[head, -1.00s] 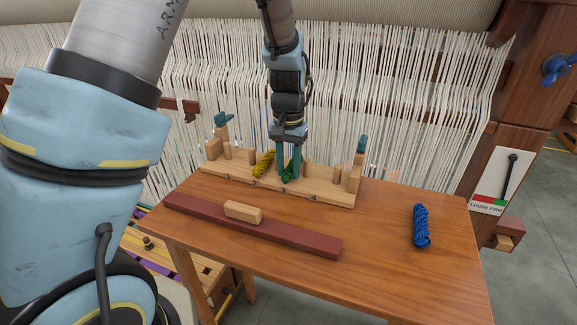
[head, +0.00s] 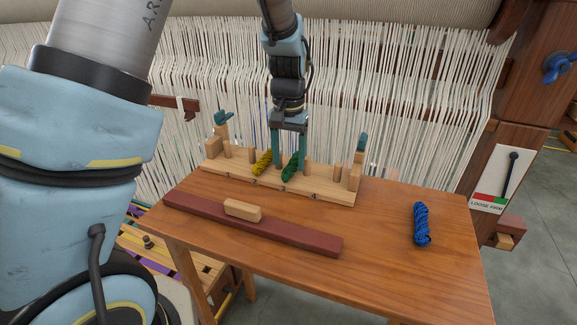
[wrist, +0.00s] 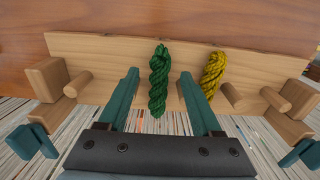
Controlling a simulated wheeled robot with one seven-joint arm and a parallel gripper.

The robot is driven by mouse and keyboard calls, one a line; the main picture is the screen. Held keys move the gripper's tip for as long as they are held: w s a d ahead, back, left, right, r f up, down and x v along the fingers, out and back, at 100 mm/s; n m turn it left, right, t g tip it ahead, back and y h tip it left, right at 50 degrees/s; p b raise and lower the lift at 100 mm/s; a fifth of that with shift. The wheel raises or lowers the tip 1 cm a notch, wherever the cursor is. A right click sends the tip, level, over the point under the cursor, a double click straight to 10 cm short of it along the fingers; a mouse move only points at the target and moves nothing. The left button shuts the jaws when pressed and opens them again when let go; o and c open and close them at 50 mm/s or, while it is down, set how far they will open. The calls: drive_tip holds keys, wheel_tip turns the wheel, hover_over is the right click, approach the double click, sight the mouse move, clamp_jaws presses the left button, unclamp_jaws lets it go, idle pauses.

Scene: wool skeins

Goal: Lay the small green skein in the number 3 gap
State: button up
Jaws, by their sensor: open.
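The small green skein (head: 291,167) lies in the number 3 gap of the wooden peg rack (head: 334,191), just behind the numeral 3, with its near end towards the front edge. In the wrist view the green skein (wrist: 159,75) lies lengthwise on the board between my two teal fingers. My gripper (head: 289,160) is open and points down over this gap, a finger on each side of the skein. The wrist view shows space between the skein and each finger of my gripper (wrist: 160,73).
A yellow skein (head: 262,162) lies in the number 2 gap, close to my left finger. A blue skein (head: 422,224) lies at the table's right. A wooden block (head: 242,211) sits on a dark red bar (head: 300,238) in front. Loom threads (head: 420,90) hang behind.

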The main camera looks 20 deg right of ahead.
sight(289, 168)
wheel_tip(289, 168, up, 10)
drive_tip(key=b, duration=0.1)
drive_tip(key=w+a+f+n, duration=0.1)
drive_tip(key=a+f+n, duration=0.1)
drive_tip(key=a, duration=0.6)
drive_tip(key=w+a+f+n, duration=0.1)
drive_tip(key=a+f+n, duration=0.1)
drive_tip(key=a, duration=0.7)
drive_tip(key=s+a+f+n, duration=0.1)
drive_tip(key=s+a, duration=0.2)
drive_tip(key=a, duration=0.3)
drive_tip(key=s+a+f+n+t, duration=0.1)
drive_tip(key=s+a+f+n, duration=0.1)
drive_tip(key=a, duration=0.5)
drive_tip(key=shift+s+t, duration=0.3)
drive_tip(key=shift+s, duration=0.25)
